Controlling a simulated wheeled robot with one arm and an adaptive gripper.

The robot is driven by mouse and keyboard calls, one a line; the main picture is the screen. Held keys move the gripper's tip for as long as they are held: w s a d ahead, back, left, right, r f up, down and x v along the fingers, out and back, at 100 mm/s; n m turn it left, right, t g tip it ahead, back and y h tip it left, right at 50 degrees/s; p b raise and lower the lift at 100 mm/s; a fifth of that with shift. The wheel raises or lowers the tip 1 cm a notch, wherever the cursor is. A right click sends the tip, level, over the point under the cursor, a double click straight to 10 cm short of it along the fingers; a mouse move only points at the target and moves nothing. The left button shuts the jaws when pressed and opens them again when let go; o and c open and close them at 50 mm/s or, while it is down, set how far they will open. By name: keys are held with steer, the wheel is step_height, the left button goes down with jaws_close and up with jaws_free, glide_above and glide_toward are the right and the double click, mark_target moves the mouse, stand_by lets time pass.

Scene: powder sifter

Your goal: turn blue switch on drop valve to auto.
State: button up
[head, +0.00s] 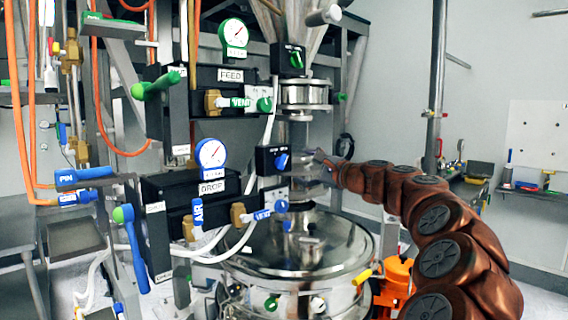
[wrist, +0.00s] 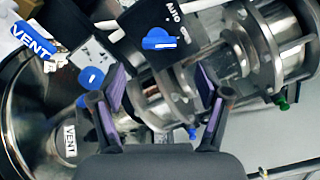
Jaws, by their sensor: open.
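The blue switch (head: 282,161) is a small knob on the black box (head: 264,160) beside the drop valve panel (head: 211,188) in the head view. In the wrist view the blue switch (wrist: 158,39) sits on its black box (wrist: 140,20), with an AUTO label above it. My gripper (head: 321,166) is just to the right of the box in the head view. In the wrist view my gripper (wrist: 160,82) has its two fingers spread apart with nothing held between them. The switch appears beyond and above the fingertips, and no finger touches it there.
A steel column with flanges (wrist: 245,45) stands close behind the right finger. A blue VENT handle (wrist: 33,38) and another blue knob (wrist: 91,76) are at left. A green switch (head: 296,58) is higher up, and a steel vessel lid (head: 300,250) lies below.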

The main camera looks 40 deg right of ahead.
mark_target(285, 163)
steer(key=shift+w+d+f+p, duration=0.1)
steer(key=shift+w+p, duration=0.8)
steer(key=shift+w, duration=2.65)
steer(key=c, duration=1.2)
steer(key=shift+o, duration=0.2)
